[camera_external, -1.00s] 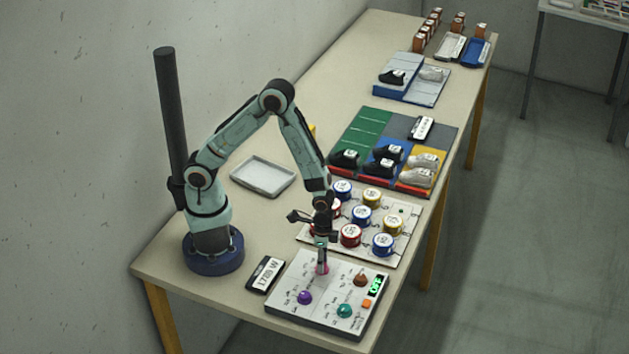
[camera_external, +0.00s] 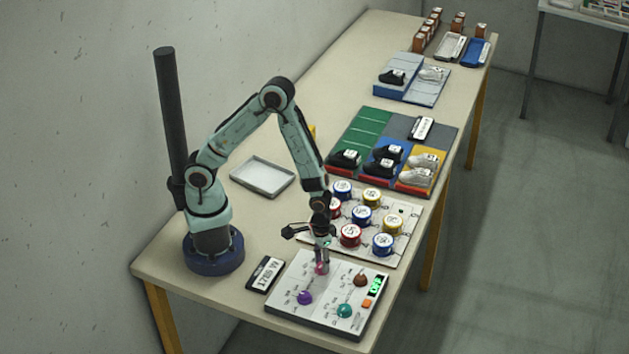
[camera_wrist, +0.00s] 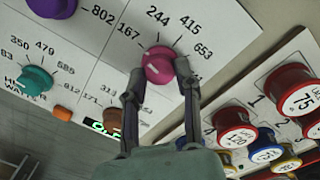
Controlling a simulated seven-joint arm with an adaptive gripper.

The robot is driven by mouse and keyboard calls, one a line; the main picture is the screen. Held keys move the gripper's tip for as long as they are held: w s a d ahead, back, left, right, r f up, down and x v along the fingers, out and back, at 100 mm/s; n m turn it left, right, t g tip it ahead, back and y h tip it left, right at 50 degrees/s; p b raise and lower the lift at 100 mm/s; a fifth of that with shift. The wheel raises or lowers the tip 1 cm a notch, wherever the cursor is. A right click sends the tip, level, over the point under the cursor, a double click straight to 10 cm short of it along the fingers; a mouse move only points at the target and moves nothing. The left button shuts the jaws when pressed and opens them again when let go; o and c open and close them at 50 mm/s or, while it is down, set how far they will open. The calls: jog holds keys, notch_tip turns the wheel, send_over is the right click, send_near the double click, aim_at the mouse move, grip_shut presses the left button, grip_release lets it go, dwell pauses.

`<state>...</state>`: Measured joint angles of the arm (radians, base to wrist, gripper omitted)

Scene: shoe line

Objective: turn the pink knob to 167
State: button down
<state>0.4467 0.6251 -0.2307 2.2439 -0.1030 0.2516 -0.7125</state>
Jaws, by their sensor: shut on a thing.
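The pink knob (camera_external: 321,269) stands at the back left of the white control panel (camera_external: 300,276). In the wrist view the pink knob (camera_wrist: 158,63) sits between my two fingers, with the printed numbers 167, 244, 415 and 653 around its far side. Part of the lower scale is hidden by a finger.
The panel also holds a purple knob (camera_external: 305,297), a teal knob (camera_external: 344,310), a brown knob (camera_external: 361,279), a green display (camera_external: 376,286) and an orange button (camera_external: 366,303). A board with several red, blue and yellow round pieces (camera_external: 383,244) stands close behind. A label display (camera_external: 266,274) lies left.

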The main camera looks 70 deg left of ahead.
aim_at(320, 263)
dwell(0.5)
jog(key=c, duration=0.8)
grip_release()
notch_tip(320, 263, up, 12)
jog(key=shift+a, duration=0.3)
